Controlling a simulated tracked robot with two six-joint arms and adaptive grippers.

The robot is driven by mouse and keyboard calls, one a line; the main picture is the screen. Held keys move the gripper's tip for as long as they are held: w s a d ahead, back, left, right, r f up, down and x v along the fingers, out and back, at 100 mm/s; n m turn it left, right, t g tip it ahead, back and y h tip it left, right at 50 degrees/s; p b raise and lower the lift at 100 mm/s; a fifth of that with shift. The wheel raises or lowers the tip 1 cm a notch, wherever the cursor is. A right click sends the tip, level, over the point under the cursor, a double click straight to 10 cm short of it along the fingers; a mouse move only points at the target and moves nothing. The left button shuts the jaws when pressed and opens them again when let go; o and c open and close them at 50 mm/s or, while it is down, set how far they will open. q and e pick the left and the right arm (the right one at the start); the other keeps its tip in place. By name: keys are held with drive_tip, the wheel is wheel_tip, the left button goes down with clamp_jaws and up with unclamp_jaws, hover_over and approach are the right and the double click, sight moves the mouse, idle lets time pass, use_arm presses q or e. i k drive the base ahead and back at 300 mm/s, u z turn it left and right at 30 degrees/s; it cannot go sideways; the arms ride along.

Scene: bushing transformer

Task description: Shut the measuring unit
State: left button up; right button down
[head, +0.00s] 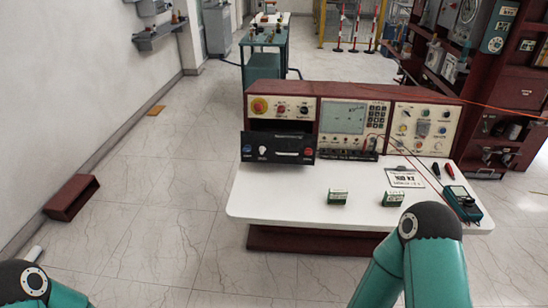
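The measuring unit looks to be the black-fronted drawer (278,148) at the lower left of the console. Its front has a handle bar, a blue knob, a white knob and a red knob. It stands out from the console, with a dark opening (283,127) above and behind it. The maroon console (395,92) with cream panels stands at the back of the white table (270,212). Only teal links of my two arms show, at the bottom left and bottom right. Neither gripper is in view.
A maroon box (71,197) lies on the floor by the left wall.

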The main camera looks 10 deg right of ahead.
sight(283, 146)
drive_tip(key=z, duration=0.05)
drive_tip(key=i, duration=1)
drive_tip(key=u, duration=0.05)
